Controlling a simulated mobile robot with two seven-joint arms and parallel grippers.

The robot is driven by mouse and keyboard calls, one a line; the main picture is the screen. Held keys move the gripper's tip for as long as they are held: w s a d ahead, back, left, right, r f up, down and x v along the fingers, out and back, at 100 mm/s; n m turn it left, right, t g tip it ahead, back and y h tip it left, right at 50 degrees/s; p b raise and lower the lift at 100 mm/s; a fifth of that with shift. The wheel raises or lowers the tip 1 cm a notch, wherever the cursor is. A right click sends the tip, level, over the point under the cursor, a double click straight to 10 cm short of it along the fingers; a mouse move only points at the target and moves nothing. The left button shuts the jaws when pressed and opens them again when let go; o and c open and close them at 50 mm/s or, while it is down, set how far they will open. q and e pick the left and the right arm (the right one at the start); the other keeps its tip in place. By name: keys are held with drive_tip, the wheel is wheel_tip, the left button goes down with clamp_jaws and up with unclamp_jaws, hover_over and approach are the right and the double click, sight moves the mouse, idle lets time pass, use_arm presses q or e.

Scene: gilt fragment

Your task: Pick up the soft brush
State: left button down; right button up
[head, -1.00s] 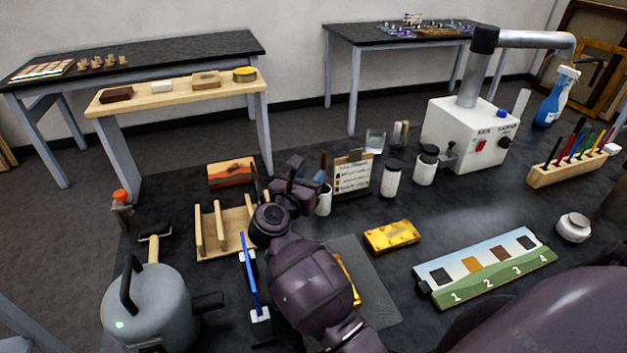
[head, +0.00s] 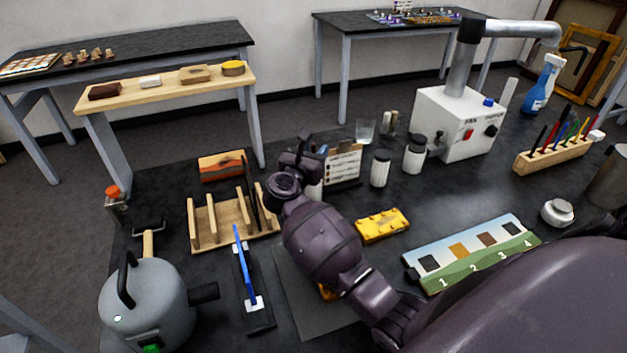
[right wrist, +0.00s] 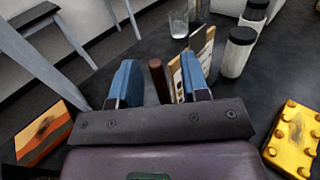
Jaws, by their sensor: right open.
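My right gripper (head: 308,150) is at the white cup (head: 314,191) beside the small card stand, and hides much of it in the head view. In the right wrist view the gripper (right wrist: 159,75) is open, its two blue finger pads spread. A brown rounded handle (right wrist: 158,80) stands upright between the pads, apart from both as far as I can see. It may be the soft brush's handle; its bristles are not visible. My left gripper is not in view.
The card stand (head: 343,165) is close to the right finger, with dark-lidded jars (head: 380,168) beyond it. A wooden rack (head: 215,232) and an orange-brown painted block (head: 222,166) are to the left. A yellow block (head: 382,225) lies to the right.

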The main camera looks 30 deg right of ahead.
clamp_jaws()
